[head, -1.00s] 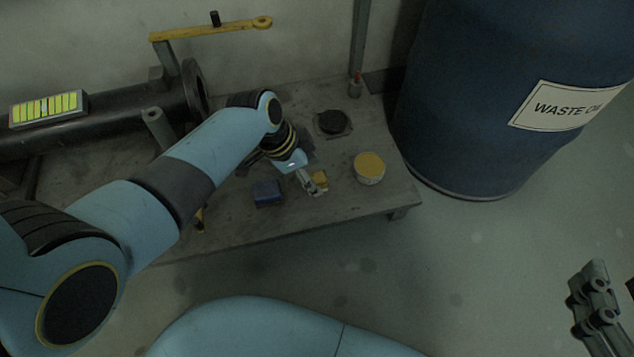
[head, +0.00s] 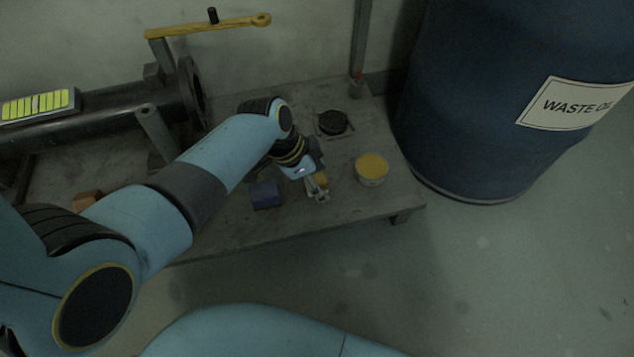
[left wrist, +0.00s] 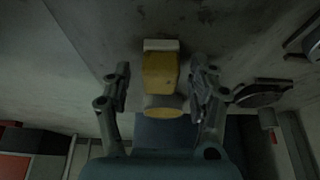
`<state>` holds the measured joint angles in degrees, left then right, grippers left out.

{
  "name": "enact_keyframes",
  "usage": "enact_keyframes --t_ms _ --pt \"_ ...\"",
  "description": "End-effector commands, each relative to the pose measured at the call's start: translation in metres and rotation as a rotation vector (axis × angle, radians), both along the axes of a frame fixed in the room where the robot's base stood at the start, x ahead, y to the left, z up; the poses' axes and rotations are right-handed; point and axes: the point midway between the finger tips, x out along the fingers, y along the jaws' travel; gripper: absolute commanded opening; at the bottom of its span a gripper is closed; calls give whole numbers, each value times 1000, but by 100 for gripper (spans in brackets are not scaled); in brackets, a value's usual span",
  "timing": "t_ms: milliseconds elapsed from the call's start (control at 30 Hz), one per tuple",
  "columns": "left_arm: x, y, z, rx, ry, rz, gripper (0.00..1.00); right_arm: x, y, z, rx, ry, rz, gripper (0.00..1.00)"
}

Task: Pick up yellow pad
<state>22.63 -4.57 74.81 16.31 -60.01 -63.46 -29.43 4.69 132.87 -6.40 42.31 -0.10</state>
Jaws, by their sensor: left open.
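The yellow pad (left wrist: 160,75) lies between the two fingers of my left gripper (left wrist: 160,88) in the left wrist view, with gaps on both sides. A pale strip sits at its upper end. In the head view, my left gripper (head: 318,194) is low over the front of the bench. The yellow pad (head: 321,179) shows only in part there, mostly hidden by the gripper. My left gripper is open and not closed on the pad. My right gripper is out of view.
A tin with a yellow top (head: 371,169) stands close right of the gripper. A dark blue block (head: 266,194) lies to its left. A black round piece (head: 332,122) is behind. A blue waste-oil drum (head: 480,110) stands right of the bench (head: 300,228).

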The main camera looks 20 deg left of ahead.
Motion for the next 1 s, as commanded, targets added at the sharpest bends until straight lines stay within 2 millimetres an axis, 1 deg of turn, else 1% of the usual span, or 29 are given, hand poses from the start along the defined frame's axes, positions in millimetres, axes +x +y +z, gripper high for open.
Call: enact_keyframes --t_ms 133,167,600,1000 --pt "0 0 0 -1 -1 0 60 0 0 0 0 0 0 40" --pt "0 0 1 0 -1 0 58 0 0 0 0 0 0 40" --pt "0 0 0 0 0 0 1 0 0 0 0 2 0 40" --pt "1 0 2 0 -1 0 0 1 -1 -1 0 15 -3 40"
